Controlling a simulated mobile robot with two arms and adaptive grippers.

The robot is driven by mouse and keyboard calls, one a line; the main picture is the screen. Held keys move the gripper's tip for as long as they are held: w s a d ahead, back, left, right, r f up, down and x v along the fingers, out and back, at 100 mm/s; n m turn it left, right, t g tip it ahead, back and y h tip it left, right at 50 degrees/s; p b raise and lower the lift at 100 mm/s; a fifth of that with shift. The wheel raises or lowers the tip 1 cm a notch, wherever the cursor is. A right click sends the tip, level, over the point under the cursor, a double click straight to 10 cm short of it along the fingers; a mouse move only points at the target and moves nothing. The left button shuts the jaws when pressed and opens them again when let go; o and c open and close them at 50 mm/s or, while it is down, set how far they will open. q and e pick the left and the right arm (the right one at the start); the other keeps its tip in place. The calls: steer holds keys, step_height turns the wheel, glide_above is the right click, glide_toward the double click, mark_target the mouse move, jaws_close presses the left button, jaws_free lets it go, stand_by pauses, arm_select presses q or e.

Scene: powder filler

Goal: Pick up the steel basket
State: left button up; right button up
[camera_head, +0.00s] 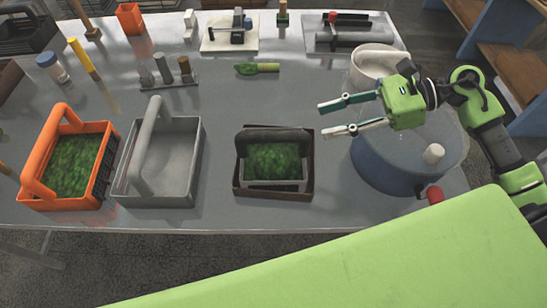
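A grey basket (188,183) with a tall arched handle stands upright on the metal table; it looks like the steel basket and is empty. A smaller dark-handled grey basket (276,185) with green contents sits inside a brown tray (308,163) to its right. My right gripper (322,120) is open and empty, pointing left, in front of the blue round vessel. It is apart from both baskets, to the right of them. My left gripper is not in view.
An orange basket (94,128) with green contents stands close to the left of the grey basket. A blue round vessel (385,180) with a white knob stands at the right. Small bottles, a stand and a green scoop (257,68) are at the back. The table's middle is clear.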

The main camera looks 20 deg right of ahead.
mark_target(280, 133)
steer(key=p+x, duration=0.2)
steer(key=x, duration=0.7)
steer(key=shift+d+f, duration=0.15)
steer(key=p+x, duration=0.2)
steer(key=x, duration=0.2)
steer(key=shift+w, duration=0.1)
steer(key=shift+w+a+f, duration=0.15)
steer(key=shift+a+f, duration=0.25)
steer(key=shift+a, duration=0.1)
jaws_close()
steer(key=shift+r, duration=0.15)
